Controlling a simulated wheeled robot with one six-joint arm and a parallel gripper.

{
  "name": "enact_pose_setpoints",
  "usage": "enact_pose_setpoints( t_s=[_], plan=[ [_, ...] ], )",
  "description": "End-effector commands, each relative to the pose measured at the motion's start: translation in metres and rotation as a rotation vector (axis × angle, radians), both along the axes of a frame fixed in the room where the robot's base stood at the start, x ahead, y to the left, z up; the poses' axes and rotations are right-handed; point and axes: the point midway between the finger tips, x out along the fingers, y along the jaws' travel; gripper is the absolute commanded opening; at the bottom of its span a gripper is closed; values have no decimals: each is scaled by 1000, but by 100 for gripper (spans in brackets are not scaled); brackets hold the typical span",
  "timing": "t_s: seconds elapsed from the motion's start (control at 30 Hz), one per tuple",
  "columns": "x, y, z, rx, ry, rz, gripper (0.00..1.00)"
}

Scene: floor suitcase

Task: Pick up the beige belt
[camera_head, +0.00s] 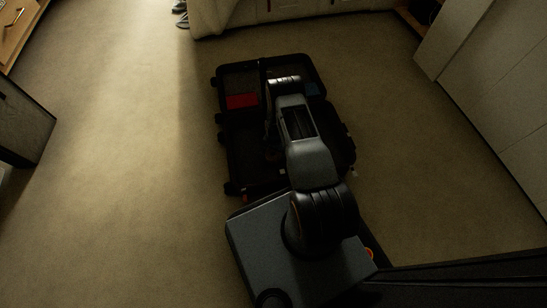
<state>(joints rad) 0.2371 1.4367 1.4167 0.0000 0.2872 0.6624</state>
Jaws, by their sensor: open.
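An open black suitcase (233,165) lies on the carpet in the middle of the head view, just ahead of my base. My arm reaches over it and covers much of its right side and middle. I cannot make out the beige belt; the suitcase's inside is very dark and partly hidden by my arm. My gripper does not show clearly; the arm's far end bends down into the dark suitcase and is hidden behind my own links.
A red item (242,101) lies in the suitcase's far left part and a small blue item (312,89) at its far right. A pale cabinet (490,80) stands at the right and a dark furniture piece (22,125) at the left. Carpet (130,170) left of the suitcase is clear.

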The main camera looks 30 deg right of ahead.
Motion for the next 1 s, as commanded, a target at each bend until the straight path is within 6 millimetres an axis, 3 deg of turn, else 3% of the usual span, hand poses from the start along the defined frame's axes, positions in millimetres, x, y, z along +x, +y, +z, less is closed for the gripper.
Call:
enact_pose_setpoints(
  t_s=[0.27, 0.57, 1.0],
  plan=[
    [2, 2, -42, 0, 3, 0, 100],
    [2, 2, -43, 0, 0, 0, 99],
    [2, 2, -43, 0, 1, 0, 57]
  ],
)
